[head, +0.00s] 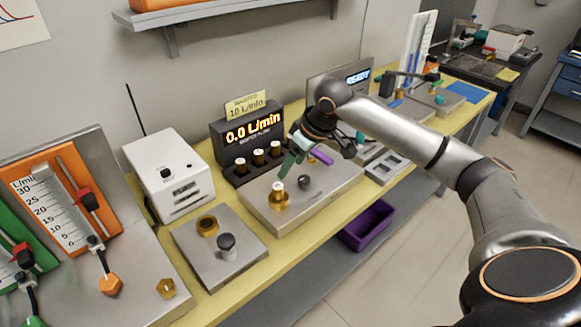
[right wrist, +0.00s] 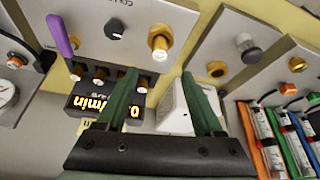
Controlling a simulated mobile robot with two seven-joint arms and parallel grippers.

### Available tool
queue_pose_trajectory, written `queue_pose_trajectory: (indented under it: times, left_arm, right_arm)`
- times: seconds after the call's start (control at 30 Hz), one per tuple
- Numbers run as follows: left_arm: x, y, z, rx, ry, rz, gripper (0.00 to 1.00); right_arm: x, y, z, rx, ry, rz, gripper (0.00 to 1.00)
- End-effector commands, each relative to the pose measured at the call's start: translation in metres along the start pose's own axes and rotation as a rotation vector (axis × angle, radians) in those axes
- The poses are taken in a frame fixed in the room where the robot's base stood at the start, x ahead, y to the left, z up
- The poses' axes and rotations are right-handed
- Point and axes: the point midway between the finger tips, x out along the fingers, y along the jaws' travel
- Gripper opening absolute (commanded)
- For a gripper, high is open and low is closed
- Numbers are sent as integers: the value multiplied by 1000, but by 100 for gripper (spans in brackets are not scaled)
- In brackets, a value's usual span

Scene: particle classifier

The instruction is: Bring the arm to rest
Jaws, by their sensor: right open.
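My right arm (head: 400,133) reaches in from the right over the yellow bench. My right gripper (head: 291,162) has green fingers and hangs above the grey metal plate (head: 335,192), close to a brass fitting with a white top (head: 278,198). In the right wrist view the gripper (right wrist: 160,76) is open, its two fingers wide apart with nothing held between them. The brass fitting (right wrist: 159,42) shows beyond the fingertips, apart from them. My left gripper is not in view.
A black display (head: 250,130) reading 0.0 L/min stands behind the plate, with several white-topped brass fittings before it. A white box (head: 170,172) and an orange flowmeter (head: 58,205) stand left. A purple bin (head: 368,226) sits below the bench. Open floor lies at front right.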

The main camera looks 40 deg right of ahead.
Motion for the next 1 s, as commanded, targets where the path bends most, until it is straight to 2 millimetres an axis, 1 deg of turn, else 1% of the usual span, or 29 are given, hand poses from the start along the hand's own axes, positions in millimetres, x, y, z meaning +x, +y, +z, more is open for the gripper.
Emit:
queue_pose_trajectory:
  times: [0.43,0.5,0.57,0.67,0.7,0.77,0.8,0.9,1.0]
  left_arm:
    - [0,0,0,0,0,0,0]
    - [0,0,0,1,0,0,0]
    - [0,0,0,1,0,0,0]
    - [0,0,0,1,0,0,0]
    - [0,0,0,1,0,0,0]
    - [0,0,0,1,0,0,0]
    - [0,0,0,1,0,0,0]
    - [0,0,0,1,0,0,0]
    - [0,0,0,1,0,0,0]
  right_arm:
    - [0,0,0,0,0,0,69]
    - [4,-3,2,-7,-3,-2,69]
    - [11,-12,6,-25,-11,-8,69]
    - [35,-40,20,-84,-29,-26,69]
    - [46,-56,28,-113,-37,-37,69]
    - [63,-82,43,-155,-43,-53,69]
    - [73,-99,54,-180,-43,-64,69]
    - [91,-139,81,-221,-37,-89,69]
    - [100,-172,108,-228,-24,-107,69]
